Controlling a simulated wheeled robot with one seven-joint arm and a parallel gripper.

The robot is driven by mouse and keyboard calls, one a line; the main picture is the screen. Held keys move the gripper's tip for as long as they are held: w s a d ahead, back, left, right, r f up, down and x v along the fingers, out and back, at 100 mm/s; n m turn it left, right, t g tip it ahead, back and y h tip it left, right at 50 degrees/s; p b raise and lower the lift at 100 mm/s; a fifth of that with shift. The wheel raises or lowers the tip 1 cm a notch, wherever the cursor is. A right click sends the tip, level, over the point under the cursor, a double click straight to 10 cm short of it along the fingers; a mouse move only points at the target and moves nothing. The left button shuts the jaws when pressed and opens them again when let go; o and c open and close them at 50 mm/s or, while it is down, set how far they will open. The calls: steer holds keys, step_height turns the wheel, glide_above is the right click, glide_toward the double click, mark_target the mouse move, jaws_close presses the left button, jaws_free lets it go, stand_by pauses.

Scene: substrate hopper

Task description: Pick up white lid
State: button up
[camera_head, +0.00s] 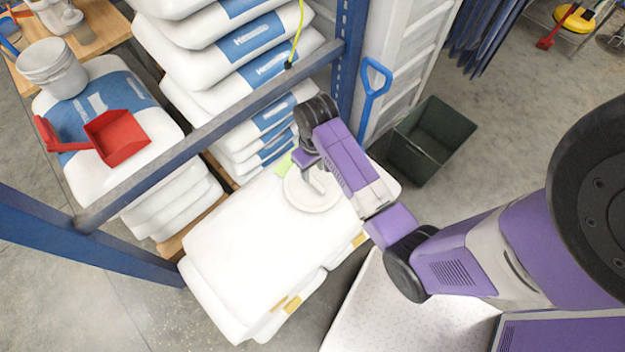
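The round white lid (300,198) lies on the top white sack of the stack (245,255), near its far end. Part of the lid is hidden behind my purple arm and gripper. My gripper (312,178) points down over the lid, close to it. The view is too small and covered to tell whether the fingers touch the lid or how far apart they are. A small yellow-green patch (285,165) shows beside the lid.
A red scoop (117,137) and white bucket (52,68) sit on sacks at left. A dark green bin (432,138) and a blue-handled tool (372,95) stand beyond my arm.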

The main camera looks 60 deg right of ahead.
mark_target(314, 180)
steer(key=shift+d+r, duration=0.3)
steer(key=shift+d, duration=0.05)
steer(key=shift+d+f, duration=0.1)
steer(key=shift+f, duration=0.1)
steer(key=shift+a+f, duration=0.2)
steer(key=shift+f, duration=3.4)
steer(key=shift+f, duration=0.2)
jaws_close()
